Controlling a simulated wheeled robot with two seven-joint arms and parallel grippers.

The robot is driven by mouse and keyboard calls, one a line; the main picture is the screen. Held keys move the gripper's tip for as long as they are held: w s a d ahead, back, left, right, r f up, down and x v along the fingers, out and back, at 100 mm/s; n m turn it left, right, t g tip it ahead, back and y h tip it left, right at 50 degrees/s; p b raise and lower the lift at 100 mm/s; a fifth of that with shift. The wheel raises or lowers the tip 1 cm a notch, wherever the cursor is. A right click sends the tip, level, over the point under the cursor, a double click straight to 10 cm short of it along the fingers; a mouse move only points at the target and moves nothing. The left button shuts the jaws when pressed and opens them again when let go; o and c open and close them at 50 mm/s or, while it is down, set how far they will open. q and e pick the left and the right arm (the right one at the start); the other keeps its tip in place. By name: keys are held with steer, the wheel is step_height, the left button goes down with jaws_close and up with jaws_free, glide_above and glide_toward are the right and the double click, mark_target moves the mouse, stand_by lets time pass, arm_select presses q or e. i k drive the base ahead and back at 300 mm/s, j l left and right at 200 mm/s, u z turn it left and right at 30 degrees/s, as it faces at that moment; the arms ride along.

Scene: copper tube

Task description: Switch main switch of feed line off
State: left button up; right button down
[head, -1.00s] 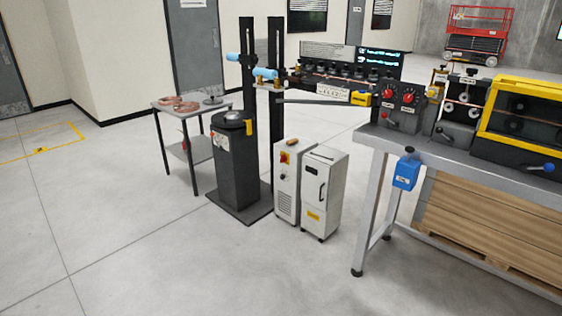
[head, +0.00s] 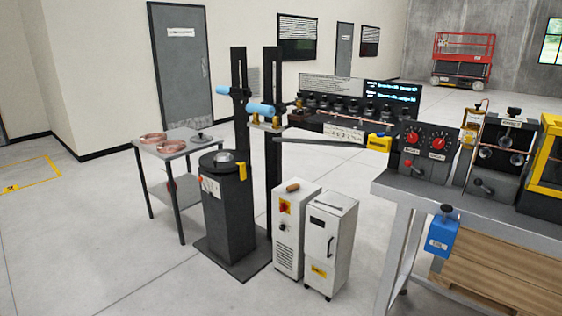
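A red rotary switch on a yellow plate (head: 285,207) is on the front of a white cabinet (head: 289,240). It is too small to read its position or any label. A dark control box (head: 423,152) with two red knobs and a red-tipped lever stands on the bench to the right; its labels are not readable. I cannot tell for sure which of these is the feed line's main switch. Neither of my grippers is in view.
A second white cabinet (head: 328,242) stands beside the first. A black pedestal machine (head: 228,215) and a side table (head: 180,147) with copper coils are to the left. The workbench (head: 405,190) with a blue box (head: 441,236) is at the right. The foreground floor is clear.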

mark_target(283, 207)
steer(key=i+j, duration=0.2)
steer(key=i, duration=0.3)
steer(key=i+j, duration=0.2)
steer(key=i, duration=0.25)
steer(key=i+j+z, duration=0.1)
steer(key=i, duration=0.4)
steer(key=i+j, duration=0.35)
steer(key=i, duration=0.15)
steer(key=i+j+z, duration=0.1)
steer(key=i, duration=0.35)
steer(key=i+j, duration=0.4)
steer(key=i, duration=0.1)
